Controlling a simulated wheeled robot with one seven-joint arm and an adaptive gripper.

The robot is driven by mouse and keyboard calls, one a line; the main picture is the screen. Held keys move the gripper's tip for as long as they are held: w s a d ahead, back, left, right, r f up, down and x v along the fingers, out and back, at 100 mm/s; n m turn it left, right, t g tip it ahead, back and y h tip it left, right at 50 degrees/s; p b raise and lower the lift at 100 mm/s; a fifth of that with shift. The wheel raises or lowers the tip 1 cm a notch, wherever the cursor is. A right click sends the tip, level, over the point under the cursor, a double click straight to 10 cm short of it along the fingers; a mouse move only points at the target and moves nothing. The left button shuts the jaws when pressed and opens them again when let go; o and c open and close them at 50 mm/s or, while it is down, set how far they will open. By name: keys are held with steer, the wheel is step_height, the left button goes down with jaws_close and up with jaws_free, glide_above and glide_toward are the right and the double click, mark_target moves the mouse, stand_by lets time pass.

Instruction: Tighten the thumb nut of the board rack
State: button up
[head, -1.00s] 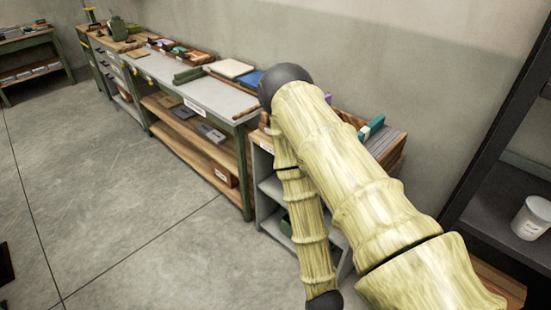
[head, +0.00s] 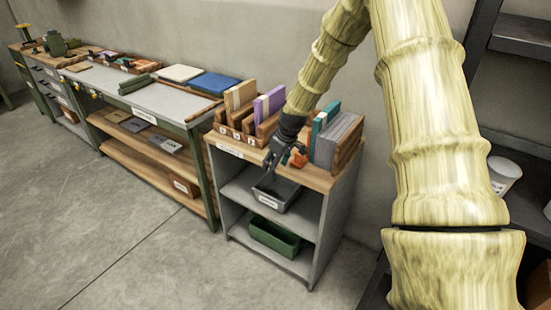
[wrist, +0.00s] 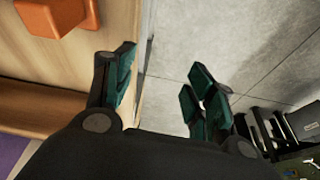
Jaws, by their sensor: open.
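The board rack (head: 262,143) is wooden, with small label plates on its front. It stands on the cabinet top and holds upright boards. An orange knob-like part (head: 299,158), which looks like the thumb nut, sits at the front of the rack, right beside my gripper (head: 273,166). In the wrist view the orange part (wrist: 62,14) is at the top left, off to the left of my gripper (wrist: 160,75). The gripper's dark green-padded fingers are spread apart with nothing between them. The fingers point past the cabinet's front edge.
A grey bin (head: 277,194) and a green bin (head: 273,237) sit on the cabinet shelves below. A long workbench (head: 170,107) with boards and trays stands to the left. A dark shelf unit (head: 520,150) is at the right. The floor in front is clear.

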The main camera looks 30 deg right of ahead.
steer(key=w+d+r+n+b, duration=0.1)
steer(key=w+d+r, duration=0.3)
steer(key=d+r, duration=0.3)
steer(key=shift+t+y, duration=0.4)
steer(key=shift+a+p+x, duration=0.15)
steer(key=shift+p+x, duration=0.25)
steer(key=shift+x, duration=2)
steer(key=shift+a+p+x, duration=0.15)
steer(key=shift+p+x, duration=0.2)
steer(key=shift+x, duration=2)
steer(key=shift+s, duration=0.1)
steer(key=c, duration=1)
